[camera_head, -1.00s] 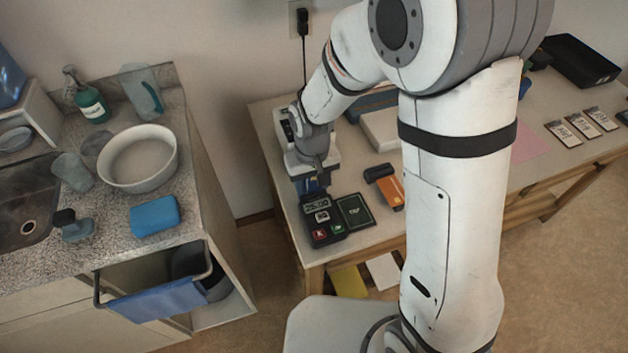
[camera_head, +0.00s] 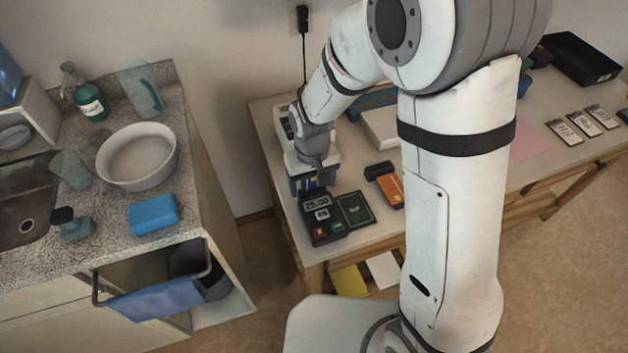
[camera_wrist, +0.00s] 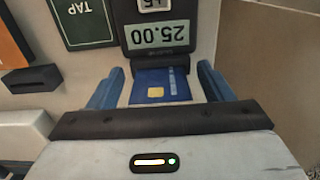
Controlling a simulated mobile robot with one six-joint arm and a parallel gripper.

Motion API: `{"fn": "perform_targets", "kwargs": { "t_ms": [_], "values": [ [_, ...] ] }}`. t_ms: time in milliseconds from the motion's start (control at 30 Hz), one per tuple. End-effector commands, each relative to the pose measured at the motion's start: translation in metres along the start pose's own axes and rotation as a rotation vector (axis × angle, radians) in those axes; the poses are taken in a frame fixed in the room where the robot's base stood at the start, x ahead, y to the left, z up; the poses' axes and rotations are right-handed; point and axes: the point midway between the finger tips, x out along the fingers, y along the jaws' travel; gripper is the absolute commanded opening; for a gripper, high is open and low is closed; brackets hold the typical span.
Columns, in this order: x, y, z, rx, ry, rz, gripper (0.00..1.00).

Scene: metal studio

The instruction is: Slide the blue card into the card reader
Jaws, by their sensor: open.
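The blue card (camera_wrist: 160,85), with a gold chip, lies flat between my two blue fingers in the wrist view. Its far edge meets the near end of the dark card reader (camera_wrist: 158,52); how deep it sits in the slot is hidden. The reader's display shows 25.00. My gripper (camera_wrist: 161,73) is open, with a finger on each side of the card and a gap on both sides. In the head view my gripper (camera_head: 310,186) is just behind the reader (camera_head: 320,215), and the card is not clear there.
A dark green TAP pad (camera_head: 355,208) adjoins the reader. An orange item with a black end (camera_head: 388,187) lies to its right, and a white box (camera_head: 380,128) stands behind. The table's front edge is close to the reader.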

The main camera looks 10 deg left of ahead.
Motion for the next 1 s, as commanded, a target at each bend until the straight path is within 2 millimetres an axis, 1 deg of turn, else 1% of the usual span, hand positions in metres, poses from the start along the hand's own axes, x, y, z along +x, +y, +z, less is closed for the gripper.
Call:
{"fn": "perform_targets", "kwargs": {
  "t_ms": [167,267,367,600,700,833,1000],
  "values": [
    [0.000,0.000,0.000,0.000,0.000,0.000,0.73],
    [-0.005,0.000,-0.001,0.000,0.002,0.000,0.73],
    [-0.019,0.000,-0.002,0.000,0.005,0.000,0.73],
    [-0.060,0.001,-0.002,0.000,0.005,0.000,0.73],
    [-0.071,0.001,-0.002,0.000,0.003,0.000,0.73],
    [-0.077,0.001,-0.002,0.000,0.001,0.000,0.73],
    [-0.078,0.001,-0.002,0.000,0.000,0.000,0.73]
  ]
}}
